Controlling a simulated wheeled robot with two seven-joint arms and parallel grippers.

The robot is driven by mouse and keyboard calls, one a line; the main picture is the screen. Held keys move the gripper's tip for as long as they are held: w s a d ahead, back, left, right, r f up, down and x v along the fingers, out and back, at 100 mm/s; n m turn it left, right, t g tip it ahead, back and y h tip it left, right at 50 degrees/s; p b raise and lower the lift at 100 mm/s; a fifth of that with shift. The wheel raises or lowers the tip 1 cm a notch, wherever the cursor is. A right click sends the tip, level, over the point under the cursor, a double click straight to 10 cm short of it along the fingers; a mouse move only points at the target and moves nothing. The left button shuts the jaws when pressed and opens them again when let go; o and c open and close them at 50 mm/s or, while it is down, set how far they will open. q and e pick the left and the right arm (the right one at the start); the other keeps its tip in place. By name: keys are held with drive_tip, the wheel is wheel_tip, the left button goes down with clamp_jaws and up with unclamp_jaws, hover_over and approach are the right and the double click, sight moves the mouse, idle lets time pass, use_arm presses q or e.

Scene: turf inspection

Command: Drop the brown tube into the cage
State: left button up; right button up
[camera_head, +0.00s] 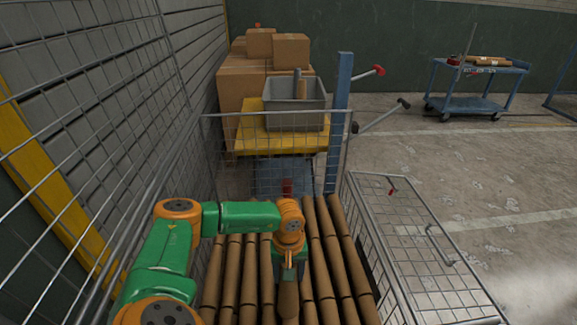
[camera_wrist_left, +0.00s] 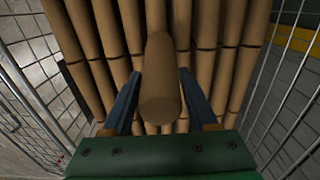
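A brown tube (camera_wrist_left: 160,85) sits between the two blue fingers of my left gripper (camera_wrist_left: 160,76) in the left wrist view, the fingertips against its sides. In the head view the left gripper (camera_head: 288,262) points down inside the wire cage (camera_head: 388,262), and the held tube (camera_head: 288,298) shows below it. Several brown tubes (camera_head: 330,250) lie side by side in a row under the gripper, within the cage. They also fill the upper part of the wrist view (camera_wrist_left: 230,50). The gap between held tube and row is hard to judge. My right gripper is not visible.
Cage mesh (camera_head: 110,110) rises close on the left. A lowered mesh panel (camera_head: 425,250) lies at the right. Beyond stand a grey bin (camera_head: 295,120) on a yellow platform (camera_head: 265,138), cardboard boxes (camera_head: 240,85) and a blue cart (camera_head: 480,70). Floor at the right is open.

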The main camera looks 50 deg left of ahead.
use_arm(q)
drive_tip(key=o, duration=0.3)
wheel_tip(320, 180, up, 13)
drive_tip(key=shift+r+p, duration=0.15)
drive_tip(key=shift+p, duration=1.05)
